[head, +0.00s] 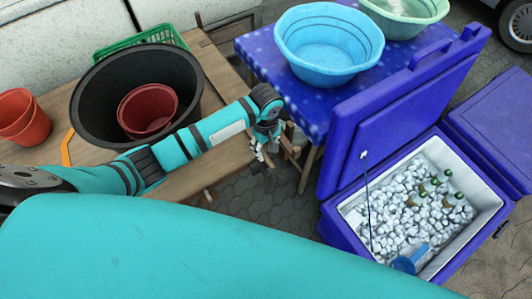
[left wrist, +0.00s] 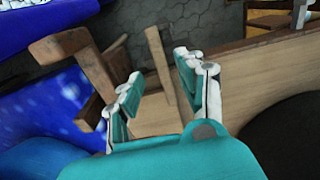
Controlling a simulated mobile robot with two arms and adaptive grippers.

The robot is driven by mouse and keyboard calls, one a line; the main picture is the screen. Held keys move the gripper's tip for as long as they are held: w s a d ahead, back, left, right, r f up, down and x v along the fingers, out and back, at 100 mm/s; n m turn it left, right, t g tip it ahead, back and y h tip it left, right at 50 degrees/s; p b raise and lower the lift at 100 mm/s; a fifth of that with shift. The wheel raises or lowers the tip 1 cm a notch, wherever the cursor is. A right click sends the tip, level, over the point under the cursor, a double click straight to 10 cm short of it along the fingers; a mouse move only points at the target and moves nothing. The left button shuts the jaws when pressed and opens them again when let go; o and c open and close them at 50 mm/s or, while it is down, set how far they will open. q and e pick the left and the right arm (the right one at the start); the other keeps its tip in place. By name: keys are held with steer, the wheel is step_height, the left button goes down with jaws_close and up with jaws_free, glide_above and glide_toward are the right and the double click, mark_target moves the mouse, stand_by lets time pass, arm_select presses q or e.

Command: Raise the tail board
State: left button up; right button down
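A brown wooden cart or bench bed (head: 185,184) lies under the large black tub. My left gripper (head: 268,150) is just off its right edge, beside a short wooden piece (head: 291,152). In the left wrist view, the fingers of my left gripper (left wrist: 160,88) are apart. A narrow wooden bar (left wrist: 158,62) shows in the gap between them; I cannot tell if they touch it. A thicker brown beam (left wrist: 85,62) is left of the fingers, and a wide plank (left wrist: 265,75) is to the right. Which piece is the tail board is unclear. My right gripper is not in view.
A black tub (head: 92,95) holding a red pot (head: 148,110) stands near my left arm. A blue-clothed table (head: 262,52) with a blue basin (head: 328,45) is behind. An open blue cooler (head: 335,228) of ice stands at right. Paving between is clear.

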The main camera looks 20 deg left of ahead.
mark_target(266, 156)
arm_select(q)
steer(key=shift+f, duration=2.3)
steer(key=shift+c, duration=0.2)
jaws_close()
steer(key=shift+r, duration=0.1)
